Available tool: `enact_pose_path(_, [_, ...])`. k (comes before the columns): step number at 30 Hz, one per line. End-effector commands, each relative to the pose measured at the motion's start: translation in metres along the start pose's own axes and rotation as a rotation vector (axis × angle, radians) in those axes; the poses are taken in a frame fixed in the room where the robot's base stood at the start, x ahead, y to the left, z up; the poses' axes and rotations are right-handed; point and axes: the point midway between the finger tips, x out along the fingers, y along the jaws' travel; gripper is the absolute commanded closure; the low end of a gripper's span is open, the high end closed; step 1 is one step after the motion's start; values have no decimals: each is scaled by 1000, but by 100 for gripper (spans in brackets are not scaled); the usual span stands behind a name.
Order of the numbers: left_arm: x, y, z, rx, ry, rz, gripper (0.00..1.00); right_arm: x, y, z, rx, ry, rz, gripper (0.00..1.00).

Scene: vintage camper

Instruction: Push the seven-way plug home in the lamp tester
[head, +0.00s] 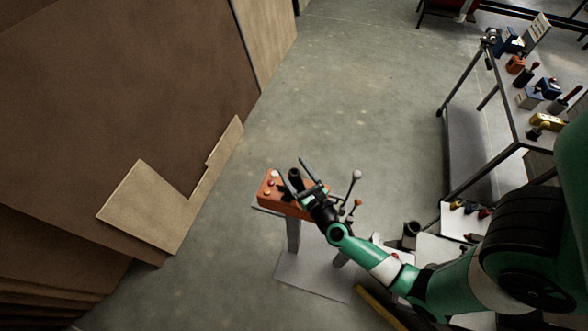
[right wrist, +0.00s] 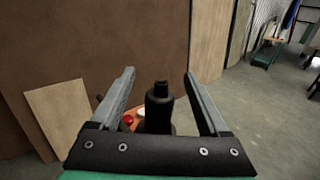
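The lamp tester is an orange box (head: 269,190) on a grey pedestal in the middle of the head view, with small coloured lamps on its left part. A black cylindrical plug (head: 295,174) stands up at the tester; it also shows in the right wrist view (right wrist: 159,108). How deep it sits is hidden. My right gripper (head: 291,167) is at the tester, with its fingers on either side of the plug. In the right wrist view its fingers (right wrist: 159,73) are spread, with visible gaps to the plug. My left gripper is out of view.
A lever with a pale ball knob (head: 356,175) rises just right of my gripper. Brown sheet panels (head: 110,90) stand at left, with a lighter offcut (head: 150,205). A metal bench (head: 468,75) with several small items is at right. The floor (head: 340,90) behind the tester is clear.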

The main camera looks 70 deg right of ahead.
Motion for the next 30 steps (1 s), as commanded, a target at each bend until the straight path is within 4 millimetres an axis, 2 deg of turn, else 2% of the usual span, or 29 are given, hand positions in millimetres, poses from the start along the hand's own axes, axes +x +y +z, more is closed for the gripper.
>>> enact_pose_path(5, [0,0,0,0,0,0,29,-1,0,-1,0,2,0,21])
enact_pose_path(8, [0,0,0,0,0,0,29,-8,1,-1,-1,2,2,21])
enact_pose_path(11, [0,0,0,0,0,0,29,-25,1,-1,-2,3,4,21])
enact_pose_path(19, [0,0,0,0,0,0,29,-93,1,-1,-3,4,9,21])
enact_pose_path(24, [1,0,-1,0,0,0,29,-110,2,0,0,1,6,21])
enact_pose_path(30, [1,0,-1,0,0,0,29,-116,0,0,0,1,0,21])
